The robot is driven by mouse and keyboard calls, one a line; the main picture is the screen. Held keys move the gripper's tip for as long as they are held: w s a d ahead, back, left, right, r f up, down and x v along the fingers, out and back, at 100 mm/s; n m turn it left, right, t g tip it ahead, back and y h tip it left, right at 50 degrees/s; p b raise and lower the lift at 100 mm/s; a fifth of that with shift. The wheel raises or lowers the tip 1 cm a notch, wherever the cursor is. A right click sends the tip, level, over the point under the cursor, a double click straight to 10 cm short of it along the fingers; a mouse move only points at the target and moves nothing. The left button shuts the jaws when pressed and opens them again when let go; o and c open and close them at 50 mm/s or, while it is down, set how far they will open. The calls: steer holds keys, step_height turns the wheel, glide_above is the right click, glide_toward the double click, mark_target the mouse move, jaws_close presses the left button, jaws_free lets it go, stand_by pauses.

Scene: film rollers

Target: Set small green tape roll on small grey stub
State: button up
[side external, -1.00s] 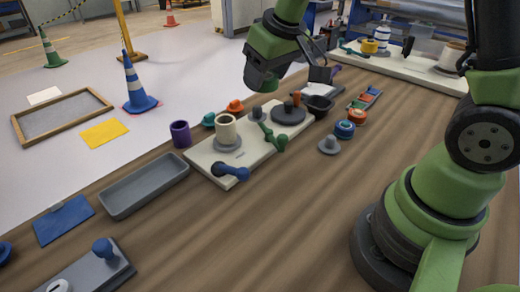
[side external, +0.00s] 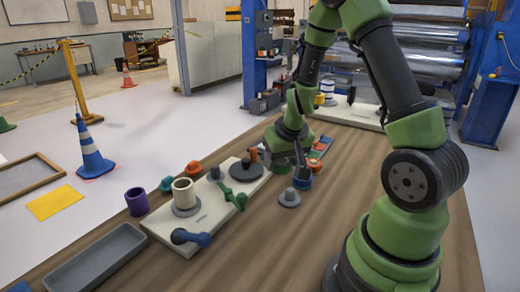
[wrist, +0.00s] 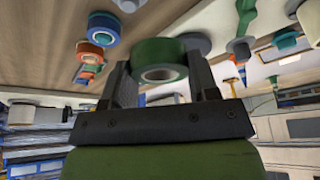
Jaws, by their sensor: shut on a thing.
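The small green tape roll (wrist: 158,60) is between the two fingers of my gripper (wrist: 160,70) in the wrist view, its pale core facing the camera. My gripper is shut on it. The stub stands upright on a round grey base, bare on top.
Blue (side external: 302,184) and orange rolls sit close beside the stub, near my gripper. A cream board (side external: 205,219) to the left carries a cream roll (side external: 184,192), a dark disc and green and blue handles. A grey tray (side external: 95,262) lies front left. The wooden table right of the stub is clear.

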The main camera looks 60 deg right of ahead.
mark_target(291, 190)
steer(key=s+d+f+m, duration=0.1)
steer(key=d+f+m+g+h, duration=0.1)
steer(key=d+f+m, duration=0.1)
steer(key=shift+s, duration=0.35)
steer(key=shift+a+f, duration=0.1)
steer(key=shift+f, duration=3.45)
steer(key=o, duration=1)
steer(key=v, duration=1)
